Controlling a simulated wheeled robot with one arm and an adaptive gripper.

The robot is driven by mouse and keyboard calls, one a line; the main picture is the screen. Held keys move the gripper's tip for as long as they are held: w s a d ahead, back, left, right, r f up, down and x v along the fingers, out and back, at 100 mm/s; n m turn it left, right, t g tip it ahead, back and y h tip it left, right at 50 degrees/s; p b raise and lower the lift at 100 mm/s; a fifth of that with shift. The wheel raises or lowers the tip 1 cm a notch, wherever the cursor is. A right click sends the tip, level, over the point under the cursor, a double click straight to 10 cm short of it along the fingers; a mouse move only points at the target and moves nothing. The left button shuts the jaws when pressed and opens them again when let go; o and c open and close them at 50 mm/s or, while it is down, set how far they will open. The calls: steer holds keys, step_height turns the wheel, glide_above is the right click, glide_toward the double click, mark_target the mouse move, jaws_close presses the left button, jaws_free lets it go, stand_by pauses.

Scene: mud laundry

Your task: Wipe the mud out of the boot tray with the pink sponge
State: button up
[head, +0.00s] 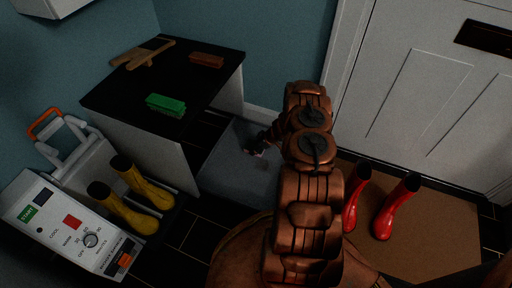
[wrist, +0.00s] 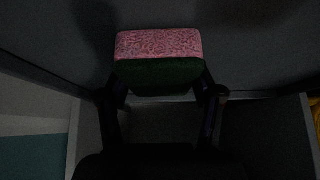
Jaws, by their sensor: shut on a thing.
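My gripper (head: 257,147) reaches down over the grey boot tray (head: 222,165), which lies on the floor right of the black-topped cabinet. In the wrist view my gripper (wrist: 164,92) is shut on the pink sponge (wrist: 158,45), with one dark finger at each side. The sponge has a pink upper part and a dark green lower part in that view. In the head view only a tiny pinkish bit shows at the fingertips. The wrist view is dark; I cannot tell whether the sponge touches the tray. I cannot make out mud clearly. My arm hides part of the tray's right side.
The cabinet (head: 101,97) holds a green brush (head: 166,104), a brown brush (head: 206,60) and a wooden piece (head: 145,53). Yellow boots (head: 125,211) and a white control panel (head: 62,225) stand left. Red boots (head: 392,211) stand on a brown mat (head: 440,235) by the door.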

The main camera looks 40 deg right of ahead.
mark_target(243, 169)
steer(key=shift+f, duration=0.25)
stand_by(0.3)
steer(key=shift+s+a+r+p, duration=0.15)
steer(key=shift+s+a+p, duration=0.1)
steer(key=shift+a+p, duration=0.15)
steer(key=shift+s+a+p, duration=0.35)
steer(key=shift+a+p, duration=0.25)
steer(key=shift+p, duration=0.1)
steer(key=shift+s+a+p, duration=0.35)
steer(key=shift+a+p, duration=0.25)
steer(key=shift+p, duration=0.05)
steer(key=shift+s+a+p, duration=0.75)
steer(key=shift+a+p, duration=0.45)
steer(key=shift+p, duration=0.55)
steer(key=shift+s+a+p, duration=0.75)
steer(key=shift+a+p, duration=0.5)
steer(key=shift+p, duration=0.5)
steer(key=shift+s+a+p, duration=0.75)
steer(key=shift+a+p, duration=0.45)
steer(key=shift+p, duration=0.55)
steer(key=shift+a, duration=0.1)
steer(key=shift+s+f, duration=0.1)
steer(key=shift+f, duration=0.1)
steer(key=shift+d+f+b, duration=0.15)
steer(key=shift+d+b, duration=0.05)
steer(key=shift+b, duration=0.3)
